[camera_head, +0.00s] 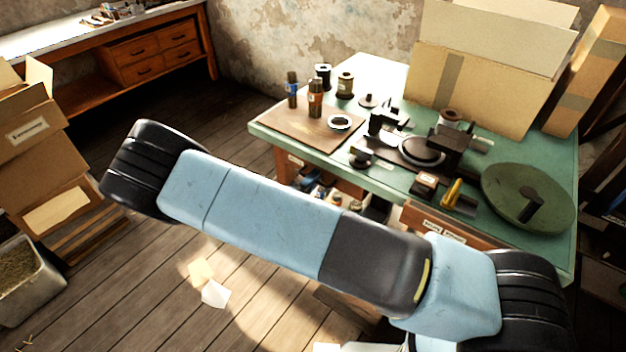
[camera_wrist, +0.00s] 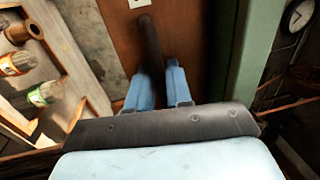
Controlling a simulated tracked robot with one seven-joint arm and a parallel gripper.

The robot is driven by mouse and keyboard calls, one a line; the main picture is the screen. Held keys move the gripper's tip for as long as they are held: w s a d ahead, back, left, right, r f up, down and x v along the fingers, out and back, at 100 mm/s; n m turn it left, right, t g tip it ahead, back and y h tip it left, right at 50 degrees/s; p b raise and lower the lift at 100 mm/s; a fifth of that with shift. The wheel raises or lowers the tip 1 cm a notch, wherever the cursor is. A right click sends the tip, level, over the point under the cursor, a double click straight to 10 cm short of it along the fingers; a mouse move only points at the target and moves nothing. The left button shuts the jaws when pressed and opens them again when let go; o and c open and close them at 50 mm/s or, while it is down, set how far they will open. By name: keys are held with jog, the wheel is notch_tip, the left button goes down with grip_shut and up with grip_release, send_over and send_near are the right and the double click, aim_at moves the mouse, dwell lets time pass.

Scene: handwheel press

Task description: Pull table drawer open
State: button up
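The work table (camera_head: 395,185) has a green top and brown drawer fronts. One drawer front with a white label (camera_head: 440,228) shows under the near edge, right of centre; my arm hides what lies below it. The front looks about flush with the table. In the wrist view a brown wooden front (camera_wrist: 190,30) with a dark bar handle (camera_wrist: 150,45) is close ahead. My gripper (camera_wrist: 157,75) has its two blue fingers apart, one on each side of the handle. I cannot tell whether they press on it. The head view does not show the fingers.
Jars with labels (camera_wrist: 45,92) stand on a shelf at left in the wrist view. The tabletop holds a green disc (camera_head: 530,195), bottles (camera_head: 315,98) and a large carton (camera_head: 480,95). More cartons (camera_head: 40,150) stand at left. Wooden floor (camera_head: 120,270) is mostly clear.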

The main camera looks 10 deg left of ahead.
grip_shut()
jog(key=r+v, duration=0.2)
jog(key=v, duration=0.9)
jog(key=r+v, duration=0.2)
jog(key=v, duration=0.9)
jog(key=shift+s+a+f, duration=0.15)
jog(key=shift+s+f, duration=0.05)
jog(key=shift+s, duration=0.15)
jog(key=shift+o, duration=0.9)
grip_release()
jog(key=shift+o, duration=0.6)
jog(key=shift+w+r, duration=0.1)
jog(key=shift+a, duration=0.1)
